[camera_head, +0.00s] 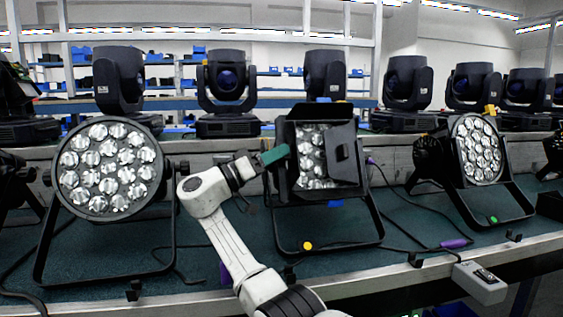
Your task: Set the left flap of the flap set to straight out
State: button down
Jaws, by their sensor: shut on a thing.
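The flap set is on the middle par can (312,175), a squarish dark lamp with bright round lenses. Its right flap (345,158) is folded in over part of the lenses. Its top flap (320,111) stands out above the lamp. The left flap (282,181) shows as a narrow dark strip along the left side; its exact angle is hard to tell. My gripper (275,155), with green fingers, reaches in from the left and is shut on the left flap. The fingers hide part of the flap's edge.
A round par can (112,168) stands left on its bracket, another (480,150) right. Cables, a purple connector (456,243) and a grey switch box (480,283) lie at the right front. Moving-head lamps (227,85) line the back.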

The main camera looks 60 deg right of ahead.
aim_at(291, 134)
jog(key=shift+w+g, duration=0.1)
jog(key=shift+g, duration=0.3)
jog(key=c, duration=1.1)
grip_release()
jog(key=shift+d, duration=0.1)
notch_tip(291, 134, up, 3)
jog(key=shift+r+p, duration=0.1)
jog(key=shift+p, duration=0.25)
jog(key=s+a+r+p, duration=0.1)
jog(key=s+a+r, duration=0.1)
jog(key=s+r, duration=0.1)
jog(key=s+a+r+p, duration=0.1)
jog(key=s+a+r, duration=0.1)
jog(key=s, duration=0.3)
jog(key=s+a+r+p, duration=0.1)
jog(key=s+a+r, duration=0.1)
jog(key=s+r, duration=0.2)
jog(key=shift+s+r+p, duration=0.3)
jog(key=shift+s+p, duration=0.05)
